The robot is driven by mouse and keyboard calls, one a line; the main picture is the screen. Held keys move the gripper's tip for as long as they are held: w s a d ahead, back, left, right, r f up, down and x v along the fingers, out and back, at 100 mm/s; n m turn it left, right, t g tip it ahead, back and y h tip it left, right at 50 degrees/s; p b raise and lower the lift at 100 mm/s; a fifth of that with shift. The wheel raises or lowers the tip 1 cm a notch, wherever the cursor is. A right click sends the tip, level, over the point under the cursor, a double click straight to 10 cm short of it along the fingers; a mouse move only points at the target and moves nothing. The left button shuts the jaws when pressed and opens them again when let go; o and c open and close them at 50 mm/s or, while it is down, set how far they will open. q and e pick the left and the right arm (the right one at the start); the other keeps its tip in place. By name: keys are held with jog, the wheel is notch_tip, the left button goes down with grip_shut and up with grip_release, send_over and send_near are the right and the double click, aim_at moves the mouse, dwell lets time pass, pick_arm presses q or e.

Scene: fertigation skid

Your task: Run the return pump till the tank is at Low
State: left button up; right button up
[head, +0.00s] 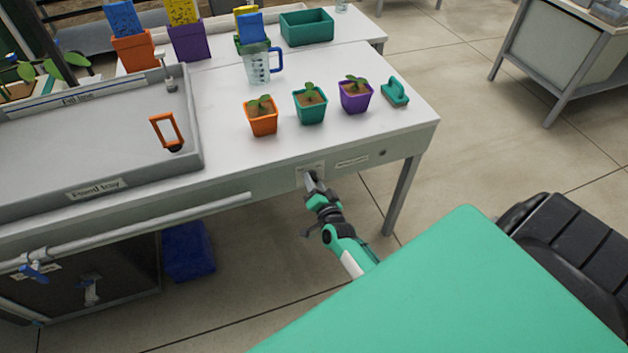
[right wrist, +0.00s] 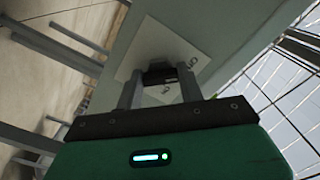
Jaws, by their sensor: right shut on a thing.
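My right gripper (head: 312,184) is at the front apron of the white bench, in front of a small pale switch plate (head: 303,171). In the right wrist view its two fingers (right wrist: 160,78) are closed around a black switch knob (right wrist: 157,68) on the same plate (right wrist: 160,40). The knob's setting cannot be read. A dark tank (head: 120,268) stands under the bench at the lower left; its liquid level is not readable. The grey flood tray (head: 140,178) sits above it, with an orange-framed piece (head: 168,131) inside. My left gripper is not in view.
Orange (head: 262,121), teal (head: 310,108) and purple (head: 355,98) seedling pots stand on the bench above my right gripper. A clear jug (head: 258,68) is behind them. A pipe with a blue valve handle (head: 35,271) runs along the left front.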

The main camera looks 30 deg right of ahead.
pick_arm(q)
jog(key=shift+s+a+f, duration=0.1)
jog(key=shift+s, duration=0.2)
pick_arm(e)
jog(key=shift+n, duration=0.3)
jog(key=o, duration=1)
jog(key=shift+s, duration=0.1)
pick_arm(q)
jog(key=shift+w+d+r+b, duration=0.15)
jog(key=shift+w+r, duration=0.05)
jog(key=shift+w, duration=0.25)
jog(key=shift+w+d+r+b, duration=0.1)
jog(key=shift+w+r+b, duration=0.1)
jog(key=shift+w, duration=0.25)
pick_arm(e)
jog(key=v, duration=1.3)
jog(key=shift+s, duration=0.35)
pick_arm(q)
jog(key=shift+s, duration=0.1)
pick_arm(e)
jog(key=shift+f, duration=0.1)
